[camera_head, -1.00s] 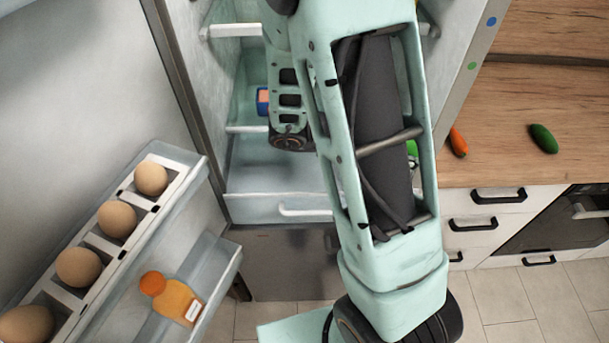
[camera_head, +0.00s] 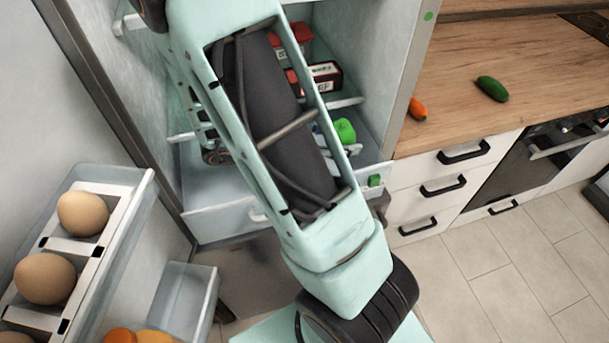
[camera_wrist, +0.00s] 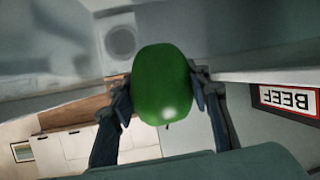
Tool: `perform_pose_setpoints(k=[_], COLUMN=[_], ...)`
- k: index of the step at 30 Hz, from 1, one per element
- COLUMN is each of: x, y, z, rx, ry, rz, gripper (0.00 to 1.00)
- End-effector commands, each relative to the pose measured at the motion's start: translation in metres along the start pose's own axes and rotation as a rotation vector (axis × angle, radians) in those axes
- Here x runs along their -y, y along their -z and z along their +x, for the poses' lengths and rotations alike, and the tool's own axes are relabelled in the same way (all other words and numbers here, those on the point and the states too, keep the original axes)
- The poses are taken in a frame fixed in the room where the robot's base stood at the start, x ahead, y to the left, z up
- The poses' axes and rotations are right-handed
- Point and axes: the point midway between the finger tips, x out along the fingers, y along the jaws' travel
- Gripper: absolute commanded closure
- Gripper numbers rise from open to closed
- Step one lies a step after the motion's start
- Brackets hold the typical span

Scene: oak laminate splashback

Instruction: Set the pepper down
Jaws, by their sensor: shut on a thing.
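The green pepper (camera_wrist: 163,68) fills the middle of the wrist view. My gripper (camera_wrist: 162,88) is shut on it, with one dark finger on each side. The pepper is held inside the open fridge, near a shelf edge.
A beef box (camera_wrist: 290,101) stands at the right in the wrist view. The fridge door rack (camera_head: 100,188) with eggs stands open at left. A carrot (camera_head: 418,108) and a green vegetable (camera_head: 491,88) lie on the mostly clear wooden counter (camera_head: 455,75).

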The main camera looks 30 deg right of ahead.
Motion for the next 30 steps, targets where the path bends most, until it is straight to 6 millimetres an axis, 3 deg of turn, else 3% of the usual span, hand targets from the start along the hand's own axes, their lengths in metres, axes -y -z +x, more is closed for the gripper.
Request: perform_pose_setpoints(k=[4, 18, 30], x=[0.001, 0.004, 0.005], y=[-0.026, -0.073, -0.079], z=[0.011, 0.030, 0.033], rx=[-0.002, -0.001, 0.000], ry=[-0.002, -0.001, 0.000], rz=[-0.005, -0.004, -0.001], gripper=[0.84, 0.84, 0.84])
